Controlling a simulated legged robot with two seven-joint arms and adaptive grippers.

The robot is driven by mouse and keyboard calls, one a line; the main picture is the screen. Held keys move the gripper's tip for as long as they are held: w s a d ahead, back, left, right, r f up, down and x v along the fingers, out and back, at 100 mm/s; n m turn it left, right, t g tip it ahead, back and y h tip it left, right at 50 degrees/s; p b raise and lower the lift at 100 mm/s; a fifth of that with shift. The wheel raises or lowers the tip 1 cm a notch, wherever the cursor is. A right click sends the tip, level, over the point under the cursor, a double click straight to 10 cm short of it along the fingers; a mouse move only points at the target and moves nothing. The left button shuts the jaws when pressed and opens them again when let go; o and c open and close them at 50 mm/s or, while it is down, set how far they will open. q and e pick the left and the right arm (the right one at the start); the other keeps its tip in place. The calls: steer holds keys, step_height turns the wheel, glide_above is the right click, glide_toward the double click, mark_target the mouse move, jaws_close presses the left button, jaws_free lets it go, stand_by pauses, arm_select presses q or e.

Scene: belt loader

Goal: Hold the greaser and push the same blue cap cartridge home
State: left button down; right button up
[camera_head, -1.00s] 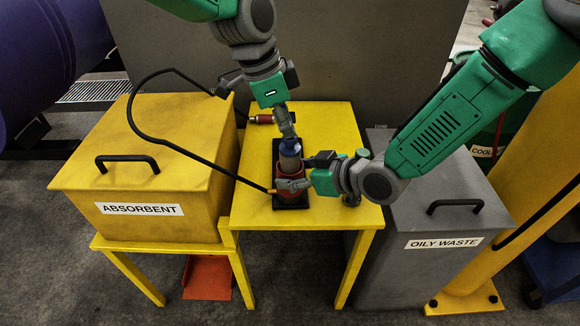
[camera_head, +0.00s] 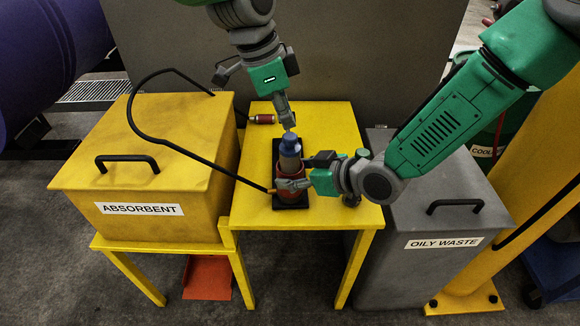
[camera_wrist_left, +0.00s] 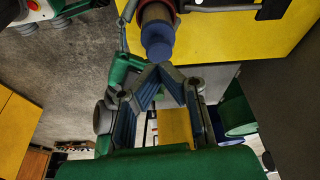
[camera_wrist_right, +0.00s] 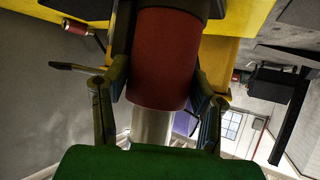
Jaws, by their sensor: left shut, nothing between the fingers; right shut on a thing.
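The greaser (camera_head: 291,188) is a red barrel standing upright on a black base on the yellow table. A grey cartridge (camera_head: 289,161) sticks up out of its top, with a blue cap (camera_head: 289,141) uppermost. My right gripper (camera_head: 285,185) is shut around the red barrel, which fills the space between its fingers (camera_wrist_right: 160,90) in the right wrist view. My left gripper (camera_head: 288,126) is shut and empty, its tips just above the cap. In the left wrist view the tips (camera_wrist_left: 160,66) are close to the cap (camera_wrist_left: 158,50); I cannot tell whether they touch.
A black hose (camera_head: 195,158) arches over the yellow absorbent bin (camera_head: 140,180) toward the greaser. A small red fitting (camera_head: 263,119) lies at the table's back left. A grey oily waste bin (camera_head: 440,230) stands right. The table (camera_head: 330,212) is clear in front.

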arm_select(q)
steer(key=v, duration=1.1)
steer(key=shift+r, duration=0.4)
steer(key=shift+a, duration=0.1)
arm_select(e)
steer(key=o, duration=1)
